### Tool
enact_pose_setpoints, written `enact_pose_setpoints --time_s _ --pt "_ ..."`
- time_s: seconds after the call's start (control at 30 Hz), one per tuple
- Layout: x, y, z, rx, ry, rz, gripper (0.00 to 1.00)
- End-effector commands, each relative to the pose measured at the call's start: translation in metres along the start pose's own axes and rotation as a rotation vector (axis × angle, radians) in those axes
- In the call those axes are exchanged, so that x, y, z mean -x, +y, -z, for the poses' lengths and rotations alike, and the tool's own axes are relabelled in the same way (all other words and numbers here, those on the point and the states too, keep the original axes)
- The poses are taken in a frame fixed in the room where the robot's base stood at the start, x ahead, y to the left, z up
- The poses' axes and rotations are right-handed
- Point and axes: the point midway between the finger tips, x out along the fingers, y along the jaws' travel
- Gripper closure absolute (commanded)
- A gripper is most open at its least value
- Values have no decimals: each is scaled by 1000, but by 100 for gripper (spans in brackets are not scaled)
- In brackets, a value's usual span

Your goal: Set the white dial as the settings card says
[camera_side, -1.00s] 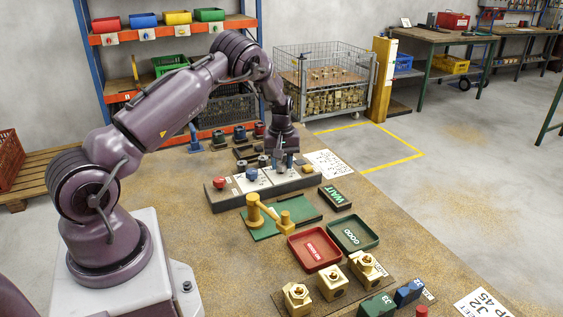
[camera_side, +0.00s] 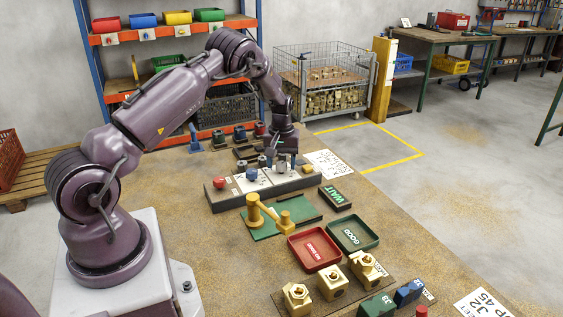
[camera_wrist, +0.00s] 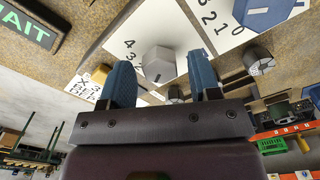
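A pale six-sided knob, apparently the white dial (camera_wrist: 158,65), sits on a white numbered plate on the panel; it also shows under my gripper in the side view (camera_side: 282,168). My gripper (camera_wrist: 160,72) is open, with one blue finger on each side of the knob and gaps between. I cannot tell how far down the fingers reach or which number the dial points to. A printed white card (camera_side: 328,163) lies beyond the panel; another (camera_side: 484,303) lies at the lower right, partly cut off. I cannot tell which is the settings card.
The panel also carries a red knob (camera_side: 220,182), a blue knob (camera_side: 252,174) and a yellow piece (camera_side: 308,169). A WAIT sign (camera_side: 335,195), a green plate with a yellow clamp (camera_side: 268,212), a red tray (camera_side: 315,249) and a green tray (camera_side: 353,234) stand in front.

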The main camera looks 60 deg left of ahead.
Motion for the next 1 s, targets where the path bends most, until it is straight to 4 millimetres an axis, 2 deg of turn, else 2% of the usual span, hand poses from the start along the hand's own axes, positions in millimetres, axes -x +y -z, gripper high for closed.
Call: enact_pose_setpoints --time_s 0.27,0.37,0.47,0.8,1.0 --pt "0 0 0 1 0 1 40" --pt "5 0 0 0 1 0 40" --pt "19 0 0 0 3 -1 40" --pt "93 0 0 0 4 -2 40" --pt "121 0 0 0 2 -1 40"
